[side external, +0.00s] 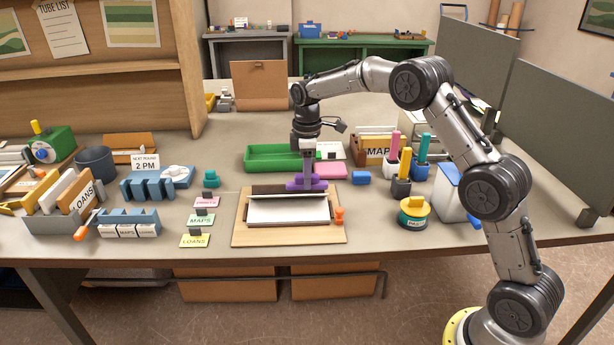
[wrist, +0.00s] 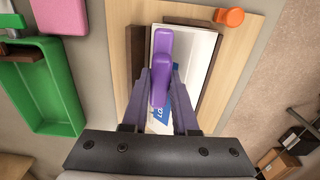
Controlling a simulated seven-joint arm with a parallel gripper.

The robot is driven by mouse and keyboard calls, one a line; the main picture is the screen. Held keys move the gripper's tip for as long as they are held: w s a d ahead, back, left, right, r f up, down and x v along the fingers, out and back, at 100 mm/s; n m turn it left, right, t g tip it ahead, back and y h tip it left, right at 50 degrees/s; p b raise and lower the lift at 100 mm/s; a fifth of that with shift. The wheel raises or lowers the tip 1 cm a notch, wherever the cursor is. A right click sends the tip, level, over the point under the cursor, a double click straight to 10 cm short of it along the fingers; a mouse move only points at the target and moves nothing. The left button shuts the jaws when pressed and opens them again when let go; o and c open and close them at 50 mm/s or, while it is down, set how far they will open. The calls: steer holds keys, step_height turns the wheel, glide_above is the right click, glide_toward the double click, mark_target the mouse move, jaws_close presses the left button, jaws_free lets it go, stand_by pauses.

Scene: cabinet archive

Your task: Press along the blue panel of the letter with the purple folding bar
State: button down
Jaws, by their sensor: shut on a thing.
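My gripper (side external: 307,168) is shut on the purple folding bar (side external: 305,185) at the back edge of the white letter (side external: 288,209). In the wrist view the bar (wrist: 162,50) lies between my fingertips (wrist: 161,75) and over the letter (wrist: 190,45). Part of the letter's blue panel (wrist: 164,112), with white lettering, shows between my fingers; the bar and fingers hide some of it. The letter lies on a light wooden board (side external: 241,235) with dark strips along it. I cannot tell whether the bar touches the paper.
An orange knob (side external: 339,215) stands at the board's right side. A green tray (side external: 262,165) and a pink block (side external: 329,170) lie behind the board. Label cards marked LOANS (side external: 195,240) and MAPS (side external: 200,220) stand left of it. A yellow-topped tin (side external: 413,215) stands to the right.

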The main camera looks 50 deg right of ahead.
mark_target(288, 183)
steer(key=shift+f, duration=1.75)
steer(key=shift+a, duration=0.1)
steer(key=shift+w+a, duration=3.5)
steer(key=shift+s+d+f, duration=0.1)
steer(key=shift+s+d, duration=3.45)
steer(key=shift+d, duration=0.05)
steer(key=shift+r, duration=4.2)
